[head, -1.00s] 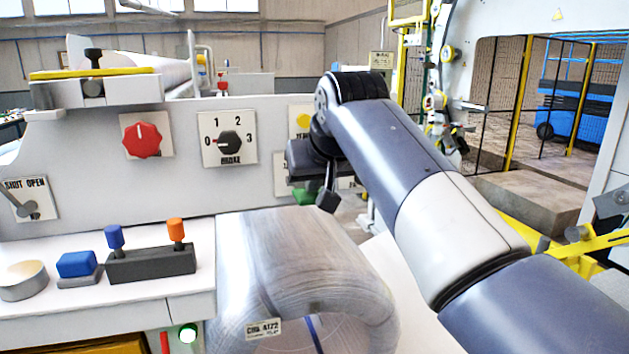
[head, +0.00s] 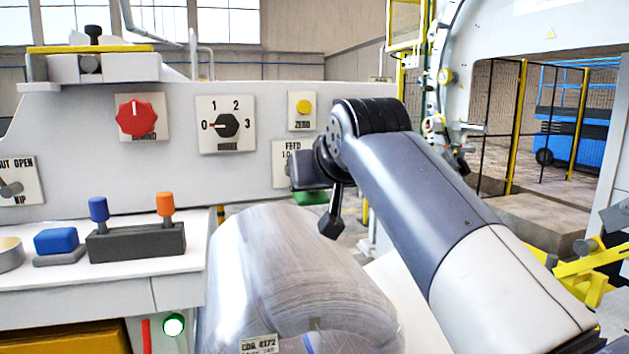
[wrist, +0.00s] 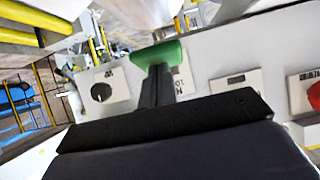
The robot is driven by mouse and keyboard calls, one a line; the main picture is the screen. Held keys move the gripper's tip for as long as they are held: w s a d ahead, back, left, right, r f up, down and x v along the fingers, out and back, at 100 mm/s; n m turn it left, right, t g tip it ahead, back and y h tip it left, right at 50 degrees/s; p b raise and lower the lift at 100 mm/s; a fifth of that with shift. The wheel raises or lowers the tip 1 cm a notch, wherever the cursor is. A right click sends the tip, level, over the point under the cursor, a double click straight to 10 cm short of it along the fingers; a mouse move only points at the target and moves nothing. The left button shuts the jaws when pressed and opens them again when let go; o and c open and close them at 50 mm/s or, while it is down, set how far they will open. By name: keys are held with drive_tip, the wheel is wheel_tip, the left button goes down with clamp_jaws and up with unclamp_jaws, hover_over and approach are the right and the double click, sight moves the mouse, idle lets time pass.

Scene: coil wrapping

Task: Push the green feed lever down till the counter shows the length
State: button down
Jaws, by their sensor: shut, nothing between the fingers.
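The green feed lever (head: 311,197) shows as a green block just below the FEED plate (head: 281,158), partly behind my gripper in the head view. In the wrist view the green block (wrist: 158,54) lies right at the tips of my fingers. The FEED plate is partly covered by my arm, and no counter reading is legible.
The white panel carries a red knob (head: 137,118), a 0-to-3 dial (head: 227,124) and a yellow ZERO button (head: 303,107). A film-wrapped coil (head: 290,270) stands below my gripper. Blue and orange levers (head: 135,240) stand on the left ledge.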

sight(316, 201)
wheel_tip(316, 201, down, 2)
drive_tip(key=shift+f+t+b, duration=0.1)
drive_tip(key=shift+t+b, duration=0.2)
drive_tip(key=shift+b, duration=0.8)
drive_tip(key=shift+f, duration=0.45)
drive_tip(key=w+r+p+v, duration=0.1)
drive_tip(key=r+v, duration=0.1)
drive_tip(key=v, duration=1.1)
drive_tip(key=shift+s+r+p, duration=0.25)
drive_tip(key=shift+p, duration=0.1)
drive_tip(key=shift+w, duration=0.1)
